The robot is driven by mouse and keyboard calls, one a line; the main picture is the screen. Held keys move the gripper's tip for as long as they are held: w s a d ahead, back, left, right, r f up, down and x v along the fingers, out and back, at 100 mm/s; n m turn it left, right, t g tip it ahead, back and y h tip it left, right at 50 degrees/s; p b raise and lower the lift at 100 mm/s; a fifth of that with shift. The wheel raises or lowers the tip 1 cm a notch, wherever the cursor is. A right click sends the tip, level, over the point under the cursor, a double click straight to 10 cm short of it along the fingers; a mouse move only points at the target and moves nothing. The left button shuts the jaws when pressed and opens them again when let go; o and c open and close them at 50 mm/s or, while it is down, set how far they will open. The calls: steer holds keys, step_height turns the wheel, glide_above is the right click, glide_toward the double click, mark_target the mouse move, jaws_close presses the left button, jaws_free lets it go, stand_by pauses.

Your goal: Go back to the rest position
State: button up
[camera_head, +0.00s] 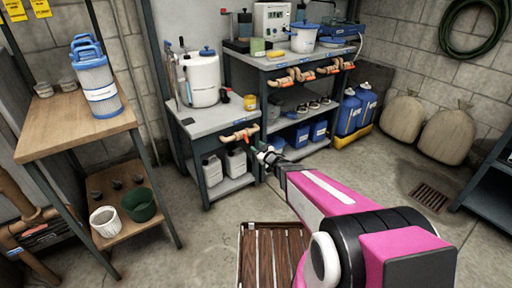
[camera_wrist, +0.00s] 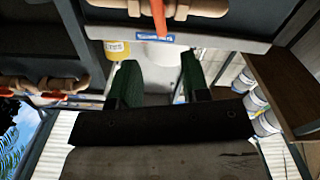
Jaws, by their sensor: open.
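My gripper (camera_head: 264,156) is at the end of my pink and white arm, which reaches from the lower right toward the shelving in the head view. In the wrist view, the two green fingers of my gripper (camera_wrist: 158,72) stand apart with a clear gap and nothing held between them. The gripper is close in front of the low grey bench (camera_head: 215,122). A brown pipe with an orange valve handle (camera_head: 238,135) runs along the bench's front edge, just left of the gripper in the head view. Whether the gripper touches anything cannot be told.
A white tank (camera_head: 200,78) and a yellow-labelled jar (camera_head: 250,102) stand on the bench. A wooden table (camera_head: 60,130) with blue filter cartridges (camera_head: 96,85) is at left. Blue jugs (camera_head: 350,112) and sacks (camera_head: 447,135) stand at the back right. A wooden slatted platform (camera_head: 262,258) lies on the floor, which is clear around it.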

steer(key=s+d+r+m+g+h, duration=0.1)
steer(key=s+d+m+g+h, duration=0.1)
steer(key=d+m+h, duration=0.4)
steer(key=s+d+m+g+h, duration=0.1)
steer(key=s+d+g+h, duration=0.1)
steer(key=d+h, duration=0.45)
steer(key=s+d+r+m+g+y, duration=0.1)
steer(key=s+g, duration=0.4)
steer(key=s, duration=0.5)
steer(key=s+d+r+m+g+y, duration=0.1)
steer(key=s+d+r+m+g, duration=0.1)
steer(key=s+g, duration=0.4)
steer(key=s+d, duration=0.1)
steer(key=s, duration=0.2)
steer(key=shift+s+d, duration=0.3)
steer(key=shift+s, duration=0.1)
steer(key=shift+f+y, duration=0.1)
steer(key=shift+y, duration=0.15)
stand_by(4.2)
